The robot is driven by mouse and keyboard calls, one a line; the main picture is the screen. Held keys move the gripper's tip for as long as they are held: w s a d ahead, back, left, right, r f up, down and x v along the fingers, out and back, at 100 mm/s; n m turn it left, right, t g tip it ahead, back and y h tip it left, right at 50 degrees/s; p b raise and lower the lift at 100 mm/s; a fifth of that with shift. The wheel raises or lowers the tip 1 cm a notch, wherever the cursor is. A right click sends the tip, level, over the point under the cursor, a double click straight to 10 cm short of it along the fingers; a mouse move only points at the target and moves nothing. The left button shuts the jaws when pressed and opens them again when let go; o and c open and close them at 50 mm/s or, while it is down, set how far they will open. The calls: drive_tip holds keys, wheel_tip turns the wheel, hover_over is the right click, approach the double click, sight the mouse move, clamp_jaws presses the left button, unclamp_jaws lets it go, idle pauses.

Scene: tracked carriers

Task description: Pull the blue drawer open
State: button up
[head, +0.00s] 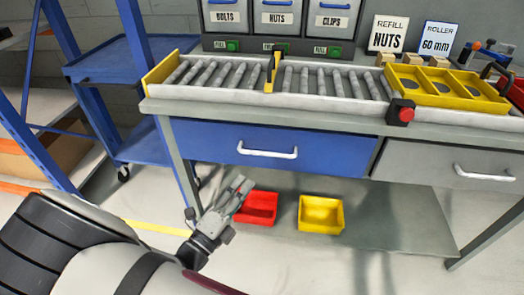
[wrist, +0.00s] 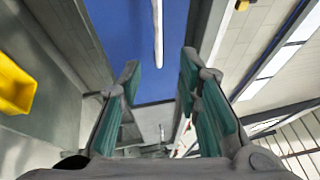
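The blue drawer (head: 330,154) is under the left half of the workbench and looks shut. Its white bar handle (head: 267,152) runs level across the middle of its front. My gripper (head: 240,185) is below and a little left of the handle, apart from it. In the wrist view the two fingers of my gripper (wrist: 160,72) stand apart with nothing between them. The blue drawer front (wrist: 125,30) lies beyond the fingertips, and the handle (wrist: 158,32) shows as a pale bar ahead of the gap.
A grey drawer (head: 420,165) is to the right of the blue one. On the lower shelf are a red bin (head: 262,208) near my gripper and a yellow bin (head: 321,228). A roller conveyor (head: 220,78) lies on the benchtop. A blue cart (head: 105,60) stands at the left.

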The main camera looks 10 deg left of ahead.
sight(267, 154)
drive_tip(key=shift+n, duration=0.3)
drive_tip(key=x, duration=0.4)
drive_tip(key=b+x, duration=0.1)
drive_tip(key=x, duration=0.4)
drive_tip(key=b+x, duration=0.1)
drive_tip(key=x, duration=0.3)
drive_tip(key=shift+w+a+f, duration=0.15)
drive_tip(key=shift+w+a, duration=0.15)
drive_tip(key=shift+w, duration=0.1)
clamp_jaws()
